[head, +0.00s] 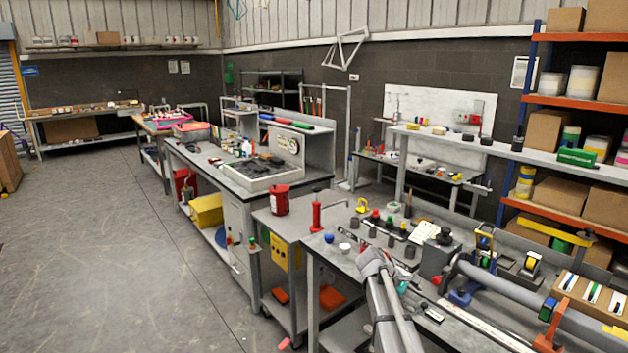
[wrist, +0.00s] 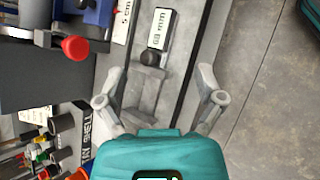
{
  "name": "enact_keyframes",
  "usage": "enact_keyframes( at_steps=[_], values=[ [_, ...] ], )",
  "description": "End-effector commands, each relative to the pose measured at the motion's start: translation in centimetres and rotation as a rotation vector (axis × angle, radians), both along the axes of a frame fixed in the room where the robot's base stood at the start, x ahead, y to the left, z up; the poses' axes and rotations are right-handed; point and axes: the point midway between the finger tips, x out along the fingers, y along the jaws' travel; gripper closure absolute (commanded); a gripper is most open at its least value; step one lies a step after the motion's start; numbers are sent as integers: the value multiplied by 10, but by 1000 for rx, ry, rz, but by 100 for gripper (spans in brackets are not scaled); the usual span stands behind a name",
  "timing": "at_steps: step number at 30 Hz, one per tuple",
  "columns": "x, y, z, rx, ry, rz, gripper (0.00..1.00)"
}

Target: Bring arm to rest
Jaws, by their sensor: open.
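My gripper (wrist: 161,72) is open in the wrist view, its two pale grey fingers spread wide. I see nothing held between the fingertips. Beyond them are the workbench surface and its dark edge, with the concrete floor to the right. In the head view my grey arm (head: 388,312) reaches over the front of the near workbench (head: 345,262). The gripper's fingers cannot be made out clearly there.
In the wrist view, a "68 mm" label (wrist: 160,28) and a red knob (wrist: 75,48) lie beyond the gripper. The floor at left (head: 110,250) is clear.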

Motion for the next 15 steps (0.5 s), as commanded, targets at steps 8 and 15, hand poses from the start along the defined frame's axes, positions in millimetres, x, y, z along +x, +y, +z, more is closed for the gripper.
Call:
enact_keyframes(
  at_steps=[8, 15],
  values=[
    [-105, 45, -36, 319, -230, -255, 13],
    [-181, 91, -52, 575, -357, -529, 13]
  ],
)
